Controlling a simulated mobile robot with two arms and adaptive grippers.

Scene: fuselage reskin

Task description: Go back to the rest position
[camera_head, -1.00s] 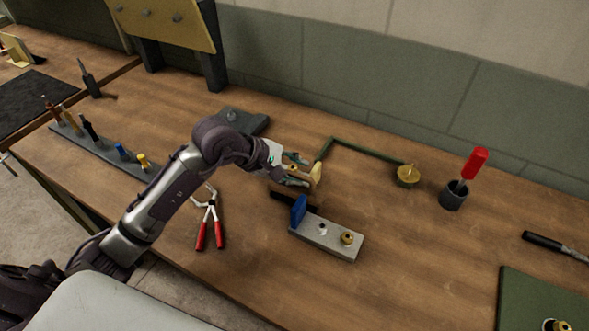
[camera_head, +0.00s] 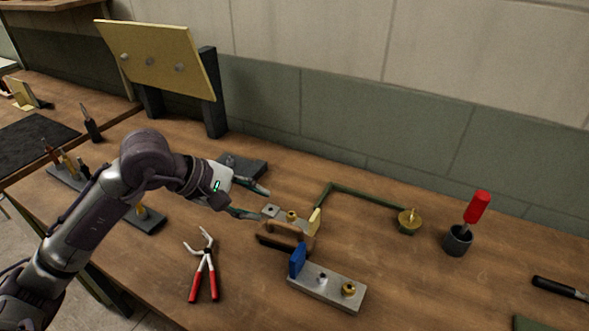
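My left gripper (camera_head: 252,200) is over the middle of the bench. Its two fingers are spread apart with nothing between them. Just right of its fingertips, a small wooden-handled block (camera_head: 284,236) with a brass knob and a yellow upright piece stands on the bench. My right gripper is not in view.
On the wooden bench are a grey metal block with a blue piece (camera_head: 328,286), red-handled pliers (camera_head: 205,268), a green bent bar (camera_head: 365,197), a brass disc (camera_head: 409,220) and a cup with a red-handled tool (camera_head: 458,240). A yellow panel (camera_head: 158,62) stands behind.

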